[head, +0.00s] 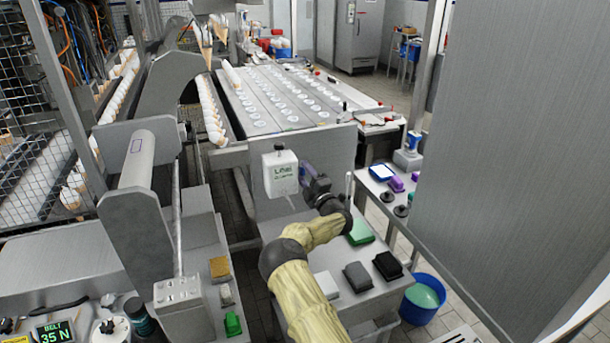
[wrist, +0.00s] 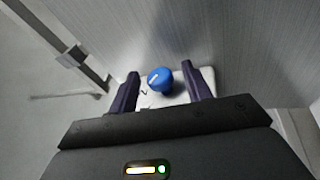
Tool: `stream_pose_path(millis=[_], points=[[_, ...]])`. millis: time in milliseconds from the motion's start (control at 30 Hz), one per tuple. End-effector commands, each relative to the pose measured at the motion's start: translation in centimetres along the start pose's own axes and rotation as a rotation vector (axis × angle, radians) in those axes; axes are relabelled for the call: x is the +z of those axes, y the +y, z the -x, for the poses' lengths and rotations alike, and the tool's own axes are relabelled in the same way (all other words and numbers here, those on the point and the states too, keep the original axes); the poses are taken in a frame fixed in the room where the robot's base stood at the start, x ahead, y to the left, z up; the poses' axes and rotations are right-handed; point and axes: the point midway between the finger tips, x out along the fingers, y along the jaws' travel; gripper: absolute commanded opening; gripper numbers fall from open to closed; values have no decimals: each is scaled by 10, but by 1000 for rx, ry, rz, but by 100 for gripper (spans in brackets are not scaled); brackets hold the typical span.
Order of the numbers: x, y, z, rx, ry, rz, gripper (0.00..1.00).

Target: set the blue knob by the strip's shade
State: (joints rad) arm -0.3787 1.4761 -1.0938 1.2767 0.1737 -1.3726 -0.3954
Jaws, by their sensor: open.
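The blue knob (wrist: 160,80) shows in the wrist view, round with a white mark on its face. It sits on a pale box or plate (wrist: 176,100). My gripper (wrist: 160,70) is open, with one dark finger on each side of the knob. I cannot tell whether either finger touches it. I cannot pick out a test strip for sure in either view.
A steel panel (head: 312,155) stands behind the white box. A blue bucket (head: 422,298) stands to the right. A large grey panel (head: 510,150) fills the right side.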

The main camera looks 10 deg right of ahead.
Motion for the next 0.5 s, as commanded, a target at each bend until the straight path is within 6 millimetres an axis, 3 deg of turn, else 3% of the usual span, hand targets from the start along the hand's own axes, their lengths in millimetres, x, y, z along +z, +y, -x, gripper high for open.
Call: stream_pose_path(millis=[100, 300, 500], points=[[0, 0, 0, 0, 0, 0, 45], [0, 0, 0, 0, 1, 0, 6], [0, 1, 0, -4, 0, -1, 5]])
